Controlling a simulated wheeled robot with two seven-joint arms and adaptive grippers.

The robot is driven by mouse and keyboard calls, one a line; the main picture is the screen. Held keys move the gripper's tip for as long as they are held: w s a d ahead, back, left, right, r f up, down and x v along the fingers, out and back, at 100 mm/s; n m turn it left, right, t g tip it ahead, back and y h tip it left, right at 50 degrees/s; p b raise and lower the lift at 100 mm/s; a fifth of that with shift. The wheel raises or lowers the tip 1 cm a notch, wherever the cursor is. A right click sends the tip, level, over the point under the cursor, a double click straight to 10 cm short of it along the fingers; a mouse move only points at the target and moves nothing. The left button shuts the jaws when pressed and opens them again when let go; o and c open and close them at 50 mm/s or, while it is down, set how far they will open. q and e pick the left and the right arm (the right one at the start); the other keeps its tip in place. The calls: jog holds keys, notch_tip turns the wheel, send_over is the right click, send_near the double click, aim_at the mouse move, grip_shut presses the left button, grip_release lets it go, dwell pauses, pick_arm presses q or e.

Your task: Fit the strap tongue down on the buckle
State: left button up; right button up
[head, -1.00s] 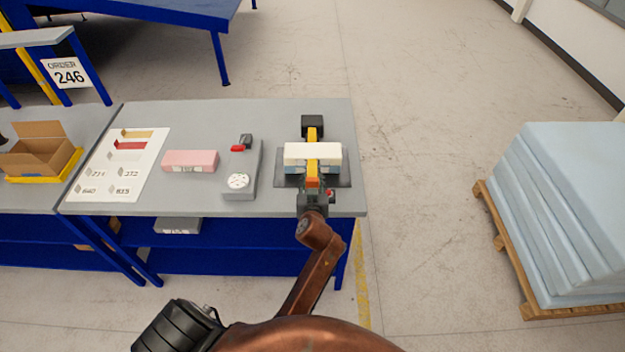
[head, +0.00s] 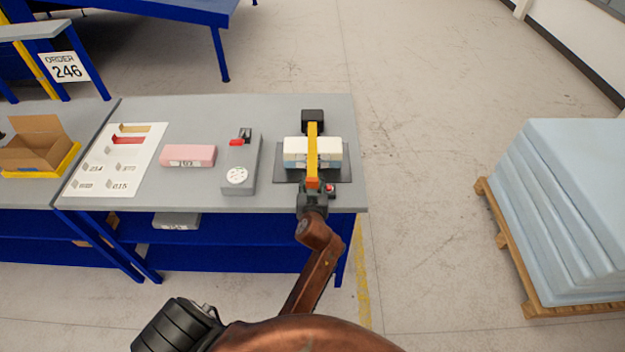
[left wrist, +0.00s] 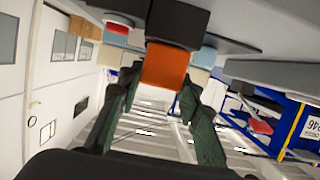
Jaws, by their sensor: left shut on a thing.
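My left gripper (head: 313,190) is shut on the orange strap tongue (head: 313,183) at the table's front right. In the left wrist view the tongue (left wrist: 166,66) sits between the two fingers. The yellow strap (head: 312,150) runs from a black block (head: 313,116) at the back, over the white and pale blue foam (head: 328,146), to the tongue. A small red part (head: 329,188) shows beside the tongue; I take it for part of the buckle, which my gripper mostly hides. I cannot tell whether the tongue touches the buckle. My right gripper is not in view.
The foam rests on a dark plate (head: 342,175). To its left are a grey device (head: 240,160) with a dial and red lever, a pink block (head: 188,155) and a printed sheet (head: 95,185). A floor pallet (head: 508,258) holds pale blue sheets at right.

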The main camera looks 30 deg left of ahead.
pick_arm(q)
jog(key=shift+f, duration=0.1)
jog(key=o, duration=1.2)
jog(key=shift+o, duration=0.2)
